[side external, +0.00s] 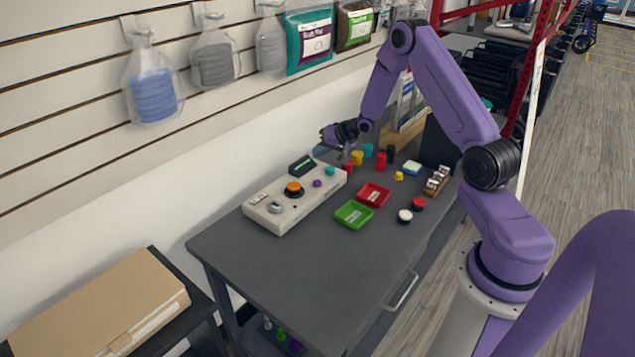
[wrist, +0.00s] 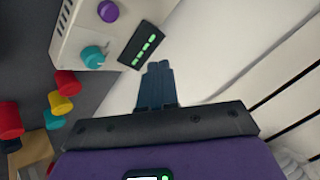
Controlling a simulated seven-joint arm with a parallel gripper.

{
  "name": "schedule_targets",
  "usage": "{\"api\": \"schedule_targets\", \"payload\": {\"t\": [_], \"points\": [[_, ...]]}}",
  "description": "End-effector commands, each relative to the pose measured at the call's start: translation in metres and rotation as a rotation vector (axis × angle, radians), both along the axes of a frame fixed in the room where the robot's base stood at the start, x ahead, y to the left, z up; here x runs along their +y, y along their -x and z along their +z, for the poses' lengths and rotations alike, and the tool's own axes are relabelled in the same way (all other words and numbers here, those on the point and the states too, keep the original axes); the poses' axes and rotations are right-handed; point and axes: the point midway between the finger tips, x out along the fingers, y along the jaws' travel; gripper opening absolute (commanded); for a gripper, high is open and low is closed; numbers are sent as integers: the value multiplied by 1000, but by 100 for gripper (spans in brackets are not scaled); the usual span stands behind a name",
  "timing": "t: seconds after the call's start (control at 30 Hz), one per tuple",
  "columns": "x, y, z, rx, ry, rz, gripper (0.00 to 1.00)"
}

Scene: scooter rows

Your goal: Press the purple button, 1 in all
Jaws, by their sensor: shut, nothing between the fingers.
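The purple button (side external: 317,183) is a small round cap on the light grey control panel (side external: 262,214) at the back of the table. It also shows in the wrist view (wrist: 108,11), near the top edge. My gripper (side external: 326,133) is above and behind the far end of the panel, apart from the button. In the wrist view its shut fingers (wrist: 157,72) are empty and show below and to the right of the button.
Several coloured pieces stand beyond the panel. The wall is close behind. The table's near left is clear.

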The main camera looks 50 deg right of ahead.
Motion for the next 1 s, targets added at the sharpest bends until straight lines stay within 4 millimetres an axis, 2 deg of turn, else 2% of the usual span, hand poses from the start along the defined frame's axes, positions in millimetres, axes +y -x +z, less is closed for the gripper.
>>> {"api": "schedule_targets", "payload": {"t": [0.5, 0.7, 1.0], "points": [[0, 0, -63, 3, 0, 0, 0], [0, 1, -75, 1, 0, 0, 0], [0, 0, -77, 0, 2, 0, 0]]}}
